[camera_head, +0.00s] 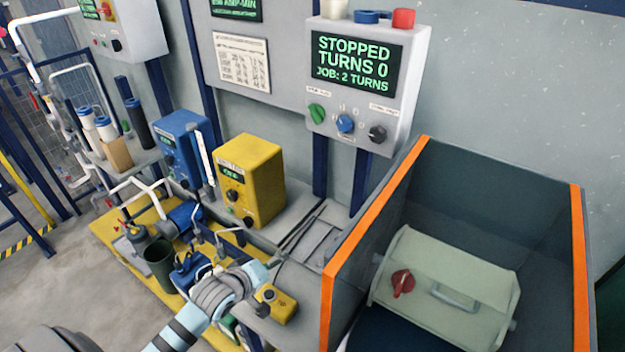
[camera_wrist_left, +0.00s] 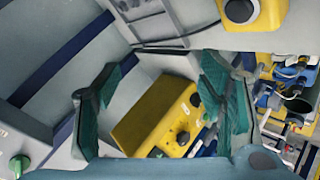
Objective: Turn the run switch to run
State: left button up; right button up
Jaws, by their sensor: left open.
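The control box (camera_head: 362,82) is on the wall at the upper right of the head view. Its screen (camera_head: 355,60) reads STOPPED, TURNS 0, JOB: 2 TURNS. Below the screen are a green knob (camera_head: 317,113), a blue knob (camera_head: 345,123) and a dark knob (camera_head: 377,134); their labels are too small to read. A green knob (camera_wrist_left: 18,166) also shows at the lower left of the left wrist view. My left gripper (camera_wrist_left: 160,98) is open and empty, its teal fingers spread apart. In the head view its arm is low and left of the box, well apart from it; its fingers are not clear there.
A yellow meter box (camera_head: 250,180) and a blue box (camera_head: 185,150) stand on the bench. An orange-edged enclosure (camera_head: 375,235) holds a pale lidded case with a red knob (camera_head: 403,282). A small yellow button box (camera_head: 277,303) is beside my left arm. Open wall lies right of the control box.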

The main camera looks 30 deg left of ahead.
pick_arm(q)
jog(key=w+a+r+n+t+h, duration=0.15)
jog(key=w+r+n, duration=0.25)
jog(key=r, duration=0.4)
jog(key=w+a+r+n+t, duration=0.1)
jog(key=w+r+n+t, duration=0.2)
jog(key=w+r, duration=0.35)
jog(key=n+t+h+p, duration=0.1)
jog(key=n+t+h, duration=0.15)
jog(key=n, duration=0.25)
send_near(312, 116)
jog(key=shift+t+y, duration=0.3)
jog(key=shift+y, duration=0.2)
jog(key=w+b, duration=0.1)
jog(key=w, duration=0.1)
jog(key=w+d, duration=0.1)
jog(key=w, duration=0.2)
jog(key=w+d+b, duration=0.1)
jog(key=w, duration=0.2)
jog(key=shift+w+f+b, duration=0.25)
jog(key=shift+f+b, duration=0.05)
jog(key=shift+w+r, duration=0.1)
jog(key=shift+w, duration=0.35)
jog(key=shift+c, duration=0.4)
jog(key=c, duration=1.1)
